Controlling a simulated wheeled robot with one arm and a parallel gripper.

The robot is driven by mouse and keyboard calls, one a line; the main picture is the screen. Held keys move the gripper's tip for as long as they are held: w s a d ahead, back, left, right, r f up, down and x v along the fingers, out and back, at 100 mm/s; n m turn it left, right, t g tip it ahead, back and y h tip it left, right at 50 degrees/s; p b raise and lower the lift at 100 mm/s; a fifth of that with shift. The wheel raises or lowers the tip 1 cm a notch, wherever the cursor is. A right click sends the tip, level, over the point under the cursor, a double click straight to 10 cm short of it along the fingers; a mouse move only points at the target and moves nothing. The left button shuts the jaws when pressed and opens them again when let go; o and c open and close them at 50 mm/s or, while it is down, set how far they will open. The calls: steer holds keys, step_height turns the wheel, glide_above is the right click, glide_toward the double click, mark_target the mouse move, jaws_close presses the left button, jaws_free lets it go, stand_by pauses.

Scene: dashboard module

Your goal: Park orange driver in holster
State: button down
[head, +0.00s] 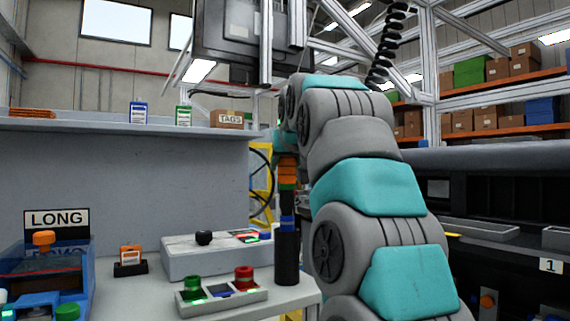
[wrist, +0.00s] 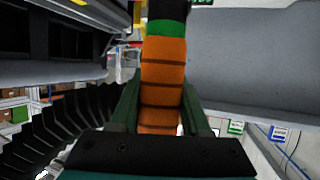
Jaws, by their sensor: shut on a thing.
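The orange driver (head: 288,172) hangs upright, left of my arm in the head view. It fills the middle of the wrist view (wrist: 162,85), with dark grooves, a green band and a black end. My gripper (wrist: 160,118) is shut on its orange body, one finger on each side. A black upright cylinder (head: 287,258), which looks like the holster, stands at the bench's right end, directly below the driver in the head view. A blue section shows at its top. I cannot tell whether that is the driver's lower part or the holster's rim, nor whether the two touch.
Left of the cylinder are a button panel (head: 222,293) with green and red knobs and a grey box (head: 205,257) with a black knob. A small orange device (head: 131,256) and a blue bin (head: 50,272) marked LONG stand farther left. A shelf (head: 100,125) runs behind.

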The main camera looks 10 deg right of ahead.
mark_target(285, 201)
steer(key=shift+f+b, duration=3.2)
steer(key=shift+f, duration=1.05)
steer(key=shift+c, duration=1.4)
jaws_free()
